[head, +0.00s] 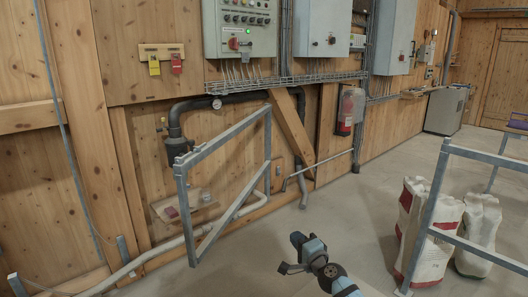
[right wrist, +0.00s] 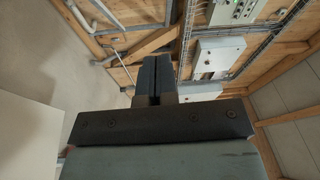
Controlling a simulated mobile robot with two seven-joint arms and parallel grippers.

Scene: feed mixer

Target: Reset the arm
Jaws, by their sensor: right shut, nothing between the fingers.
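My right arm reaches in from the bottom of the head view. Its blue and dark gripper end (head: 286,268) is small there, above the concrete floor. In the right wrist view my right gripper (right wrist: 152,78) shows as two dark fingers side by side, shut with nothing between them. The wall and its cabinets are beyond the fingers, apart from them. My left arm and left gripper are not in view.
A grey metal frame gate (head: 226,180) stands at left by the wooden wall. A control cabinet (head: 240,30) hangs above. A red fire extinguisher (head: 346,112) is on the wall. White sacks (head: 438,235) stand at right by a metal railing (head: 430,195). The middle floor is clear.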

